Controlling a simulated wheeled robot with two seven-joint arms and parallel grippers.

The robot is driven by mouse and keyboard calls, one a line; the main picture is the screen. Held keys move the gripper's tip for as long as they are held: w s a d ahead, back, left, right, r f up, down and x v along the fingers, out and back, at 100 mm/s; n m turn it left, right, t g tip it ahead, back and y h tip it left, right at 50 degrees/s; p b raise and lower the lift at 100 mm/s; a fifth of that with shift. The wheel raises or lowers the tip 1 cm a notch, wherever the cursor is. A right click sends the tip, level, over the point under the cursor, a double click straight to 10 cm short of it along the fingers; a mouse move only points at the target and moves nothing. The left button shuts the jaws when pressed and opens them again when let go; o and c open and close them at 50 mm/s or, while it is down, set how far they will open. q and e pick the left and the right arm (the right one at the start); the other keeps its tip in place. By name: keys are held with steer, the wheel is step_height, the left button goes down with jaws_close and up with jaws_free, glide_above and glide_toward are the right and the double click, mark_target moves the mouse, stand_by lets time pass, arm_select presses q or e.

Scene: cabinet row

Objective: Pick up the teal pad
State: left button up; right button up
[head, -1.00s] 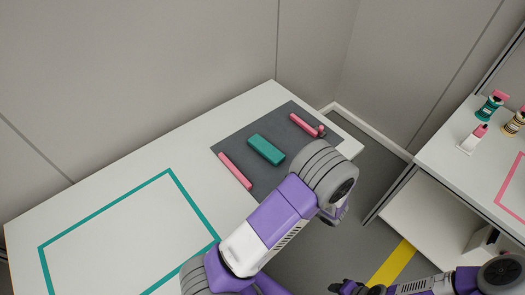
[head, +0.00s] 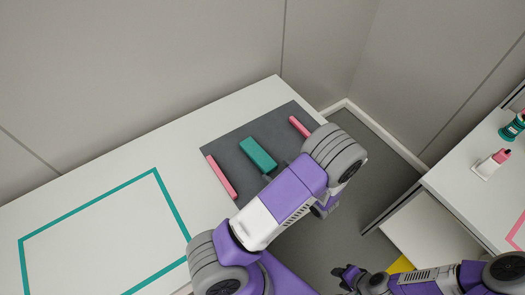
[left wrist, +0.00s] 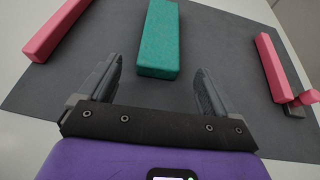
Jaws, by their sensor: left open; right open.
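The teal pad (head: 258,155) is a flat oblong block lying on a dark grey mat (head: 222,153) on the white table. In the left wrist view the teal pad (left wrist: 159,38) is just ahead of my left gripper (left wrist: 158,67). The gripper is open and empty, with its two fingers spread to either side of the pad's near end. In the head view my left arm hides most of this gripper. My right gripper (head: 345,278) is low at the bottom, away from the mat, and is open.
A pink bar (head: 221,178) lies left of the pad and another pink bar (head: 299,127) lies right of it. A teal outlined square (head: 88,204) marks bare tabletop at left. Walls stand behind.

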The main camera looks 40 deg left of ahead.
mark_target(268, 164)
arm_select(q)
steer(key=b+x, duration=0.1)
steer(key=x, duration=0.5)
steer(key=shift+a+b, duration=0.25)
steer(key=shift+b, duration=0.1)
steer(key=c, duration=1)
steer(key=shift+r, duration=0.1)
steer(key=shift+c, duration=0.2)
